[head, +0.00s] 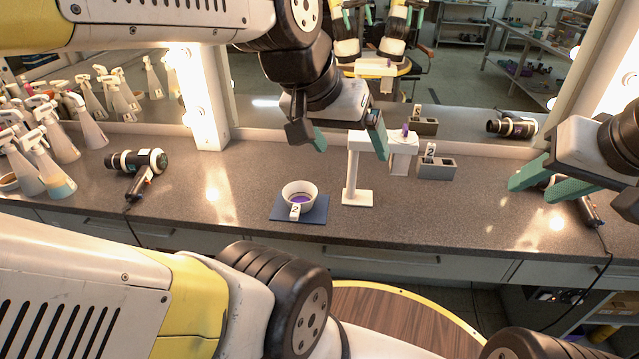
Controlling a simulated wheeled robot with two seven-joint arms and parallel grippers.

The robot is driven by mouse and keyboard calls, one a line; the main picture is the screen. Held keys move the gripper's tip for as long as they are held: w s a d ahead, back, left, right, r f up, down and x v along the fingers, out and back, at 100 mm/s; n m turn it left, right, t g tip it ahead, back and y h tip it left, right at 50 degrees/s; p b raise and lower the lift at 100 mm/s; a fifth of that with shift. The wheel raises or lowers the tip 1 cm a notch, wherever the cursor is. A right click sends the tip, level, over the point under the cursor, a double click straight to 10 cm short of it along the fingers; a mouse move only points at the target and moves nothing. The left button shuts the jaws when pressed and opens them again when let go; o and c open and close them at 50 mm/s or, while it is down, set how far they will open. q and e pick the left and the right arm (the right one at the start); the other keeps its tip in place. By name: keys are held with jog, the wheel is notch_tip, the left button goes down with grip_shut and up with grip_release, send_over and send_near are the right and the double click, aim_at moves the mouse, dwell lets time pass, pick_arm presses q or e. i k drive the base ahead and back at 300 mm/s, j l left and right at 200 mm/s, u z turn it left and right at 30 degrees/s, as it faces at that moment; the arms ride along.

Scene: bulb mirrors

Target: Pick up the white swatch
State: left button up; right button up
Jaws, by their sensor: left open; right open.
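I cannot make out a white swatch for certain. Small white pieces marked "2" show at the front of a blue mat (283,212) and at a grey box (437,172). A white bowl (311,190) with purple inside stands on the mat. A white stand (358,172) is to its right, with a small purple item (405,130) at its top right. My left gripper (347,143) is open and empty in view, over the stand and partly covering it. My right gripper (545,182) is open near the right side of the counter.
Several spray bottles (87,125) and a hair dryer (137,162) are on the left. Another dryer (590,210) lies partly hidden behind my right gripper. A mirror (470,80) runs behind the counter and reflects the room. The counter (235,185) left of the mat is clear.

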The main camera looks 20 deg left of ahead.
aim_at(430, 150)
jog(key=i+l+u, duration=0.15)
jog(key=i+u, duration=0.15)
jog(key=u, duration=0.2)
jog(key=i+l+u, duration=0.25)
jog(key=u, duration=0.25)
jog(key=i, duration=0.05)
